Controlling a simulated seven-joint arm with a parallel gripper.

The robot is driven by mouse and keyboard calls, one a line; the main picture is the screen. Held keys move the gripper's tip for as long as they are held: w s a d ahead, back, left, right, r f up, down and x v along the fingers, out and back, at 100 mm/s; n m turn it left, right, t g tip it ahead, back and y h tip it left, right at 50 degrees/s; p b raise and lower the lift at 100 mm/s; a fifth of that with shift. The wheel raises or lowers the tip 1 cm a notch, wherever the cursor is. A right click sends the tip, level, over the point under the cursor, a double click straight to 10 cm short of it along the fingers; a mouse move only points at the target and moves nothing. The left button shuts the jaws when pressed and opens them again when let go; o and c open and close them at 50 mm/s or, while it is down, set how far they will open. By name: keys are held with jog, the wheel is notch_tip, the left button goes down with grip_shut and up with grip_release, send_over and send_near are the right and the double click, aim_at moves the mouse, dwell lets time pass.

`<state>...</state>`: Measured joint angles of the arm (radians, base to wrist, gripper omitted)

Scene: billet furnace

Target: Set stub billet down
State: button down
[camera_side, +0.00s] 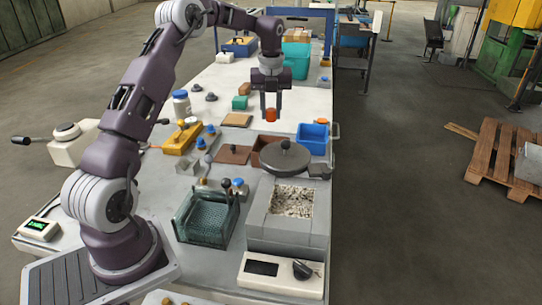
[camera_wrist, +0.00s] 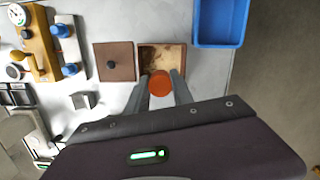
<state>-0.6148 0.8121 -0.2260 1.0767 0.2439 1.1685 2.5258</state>
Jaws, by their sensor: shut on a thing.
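The stub billet (camera_side: 271,115) is a short orange-red cylinder. My gripper (camera_side: 271,112) points down and is shut on the billet, which is held above the bench. In the wrist view the billet (camera_wrist: 160,83) sits between the two grey fingertips (camera_wrist: 159,88). Beyond it in that view lies an open brown box (camera_wrist: 176,46) with a pale, stained inside; the billet overlaps its near edge in the picture. The box (camera_side: 256,158) is partly hidden behind a round grey lid in the side view.
A flat brown lid with a black knob (camera_wrist: 114,62) lies left of the box. A blue bin (camera_side: 312,139) stands to its right near the bench edge.

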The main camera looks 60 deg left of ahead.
notch_tip(320, 180, down, 12)
jog(key=shift+f, duration=0.2)
jog(key=shift+f, duration=0.15)
jog(key=c, duration=1.1)
grip_release()
